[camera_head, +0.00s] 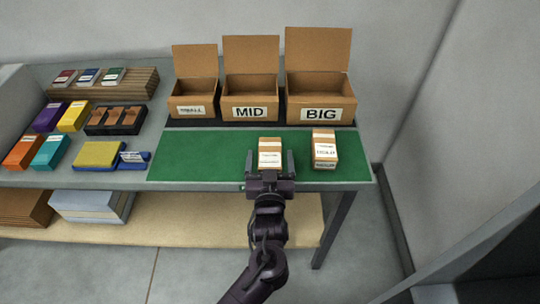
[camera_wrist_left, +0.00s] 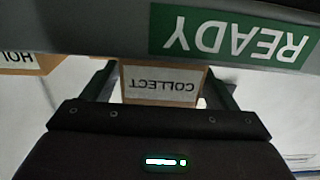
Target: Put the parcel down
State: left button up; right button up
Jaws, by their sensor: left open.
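A small brown parcel (camera_head: 270,148) with white labels is on the green mat (camera_head: 205,160), near its front edge. My left gripper (camera_head: 270,157) is open, with one finger on each side of this parcel. In the left wrist view the parcel (camera_wrist_left: 160,84) shows a label reading COLLECT, upside down, between the spread fingers (camera_wrist_left: 160,80). Whether the fingers touch its sides I cannot tell. A second parcel (camera_head: 324,150), labelled HOLD, stands on the mat to the right; its edge shows in the left wrist view (camera_wrist_left: 22,64). My right gripper is not in view.
Open cartons marked SMALL (camera_head: 193,98), MID (camera_head: 250,97) and BIG (camera_head: 321,100) stand behind the mat. Coloured boxes and a dark tray (camera_head: 115,119) fill the table's left side. A green READY sign (camera_wrist_left: 235,36) shows in the wrist view. Bare mat lies left of the parcels.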

pick_arm(q)
jog(key=c, duration=1.1)
jog(key=shift+c, duration=0.4)
jog(key=shift+r, duration=0.15)
